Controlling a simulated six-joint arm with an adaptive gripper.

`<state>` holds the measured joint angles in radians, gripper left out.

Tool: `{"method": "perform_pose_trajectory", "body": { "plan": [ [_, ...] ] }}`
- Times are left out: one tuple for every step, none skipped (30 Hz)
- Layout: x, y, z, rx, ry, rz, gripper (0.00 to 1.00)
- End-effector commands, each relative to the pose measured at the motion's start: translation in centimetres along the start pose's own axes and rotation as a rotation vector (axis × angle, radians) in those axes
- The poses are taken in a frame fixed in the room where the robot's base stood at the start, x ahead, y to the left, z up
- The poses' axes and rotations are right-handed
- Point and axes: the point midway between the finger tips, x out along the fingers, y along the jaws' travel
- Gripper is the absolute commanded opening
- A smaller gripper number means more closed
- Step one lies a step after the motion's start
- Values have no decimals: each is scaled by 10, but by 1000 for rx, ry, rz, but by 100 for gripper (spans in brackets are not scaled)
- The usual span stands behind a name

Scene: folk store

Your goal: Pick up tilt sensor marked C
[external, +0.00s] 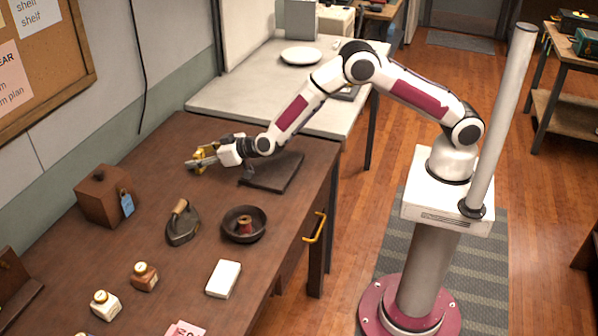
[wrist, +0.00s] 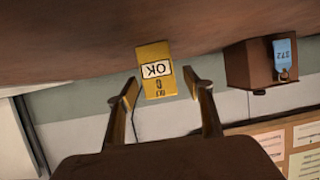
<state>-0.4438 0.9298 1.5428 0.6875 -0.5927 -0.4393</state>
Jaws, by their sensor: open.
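The tilt sensor marked C (wrist: 155,86) is a small yellow block with a white OK label, shown upside down in the wrist view. In the external view the yellow sensor (external: 206,151) is at the far end of the brown table, partly hidden by my gripper (external: 194,162). My gripper's fingers (wrist: 163,90) are open in the wrist view, one on each side of the sensor's lower part. Gaps show on both sides, wider on the right. I cannot tell how deep between the fingers it sits.
A brown box (external: 104,196) with a blue tag stands by the wall. A dark flat board (external: 280,174) lies under my forearm.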

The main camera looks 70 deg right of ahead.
Motion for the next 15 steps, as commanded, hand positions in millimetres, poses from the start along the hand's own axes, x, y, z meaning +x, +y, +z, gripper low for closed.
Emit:
{"method": "perform_pose_trajectory", "body": {
  "plan": [
    [0,0,0,0,0,0,51],
    [0,0,0,0,0,0,51],
    [0,0,0,0,0,0,51],
    [0,0,0,0,0,0,51],
    [0,0,0,0,0,0,51],
    [0,0,0,0,0,0,51],
    [0,0,0,0,0,0,51],
    [0,0,0,0,0,0,51],
    [0,0,0,0,0,0,51],
    [0,0,0,0,0,0,51],
    [0,0,0,0,0,0,51],
    [0,0,0,0,0,0,51],
    [0,0,0,0,0,0,44],
    [0,0,0,0,0,0,36],
    [0,0,0,0,0,0,25]
  ]
}}
